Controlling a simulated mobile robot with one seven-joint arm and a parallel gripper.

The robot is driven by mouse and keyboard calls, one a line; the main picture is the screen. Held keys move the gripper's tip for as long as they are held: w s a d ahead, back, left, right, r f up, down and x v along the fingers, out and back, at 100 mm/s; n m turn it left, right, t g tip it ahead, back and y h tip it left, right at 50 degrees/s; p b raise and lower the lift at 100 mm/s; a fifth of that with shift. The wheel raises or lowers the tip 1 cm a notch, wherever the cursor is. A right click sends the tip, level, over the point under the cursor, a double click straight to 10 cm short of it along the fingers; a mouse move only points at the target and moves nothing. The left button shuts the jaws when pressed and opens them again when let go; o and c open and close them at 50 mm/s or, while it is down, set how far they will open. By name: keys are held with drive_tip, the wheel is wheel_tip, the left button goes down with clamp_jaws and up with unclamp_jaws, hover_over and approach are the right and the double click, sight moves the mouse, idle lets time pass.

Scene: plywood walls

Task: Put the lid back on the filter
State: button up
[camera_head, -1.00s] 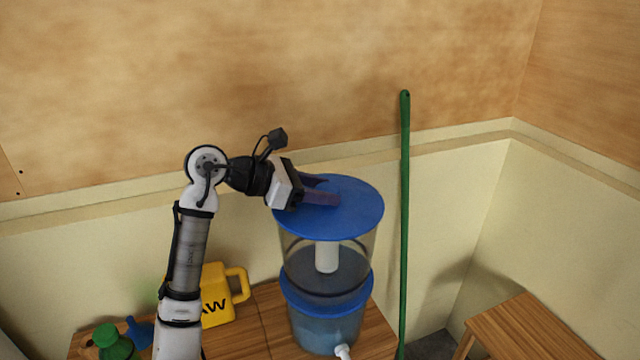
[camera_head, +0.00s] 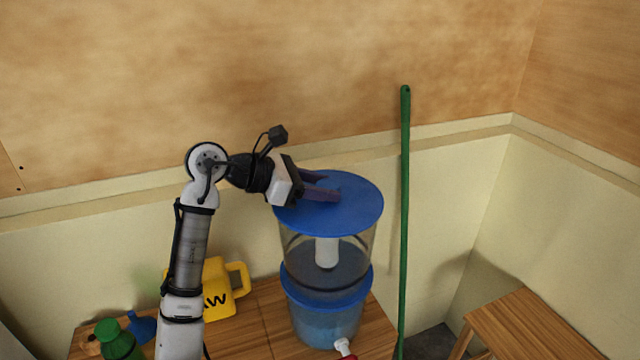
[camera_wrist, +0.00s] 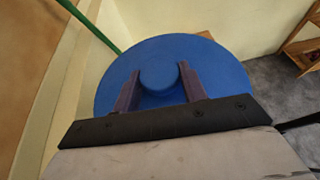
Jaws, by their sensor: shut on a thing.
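The filter is a clear upper vessel (camera_head: 352,250) on a blue-banded lower vessel (camera_head: 326,325) holding what looks like water, with a white cylinder inside the upper part. The round blue lid (camera_head: 355,212) lies flat over the top of the upper vessel and covers its opening. I cannot tell whether it is fully seated on the rim. My gripper (camera_head: 326,187) reaches in from the left above the lid. In the wrist view its two dark fingers stand on either side of the lid's round blue knob (camera_wrist: 158,72), shut on it.
The filter stands on a wooden table (camera_head: 262,318). A yellow jug (camera_head: 222,292) and a green bottle (camera_head: 118,342) are at the left. A white tap (camera_head: 343,345) with a red part is at the filter's front. A green pole (camera_head: 404,230) leans close to its right. A wooden stool (camera_head: 525,330) stands farther right.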

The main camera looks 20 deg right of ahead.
drive_tip(key=shift+f, duration=0.1)
drive_tip(key=o, duration=1.1)
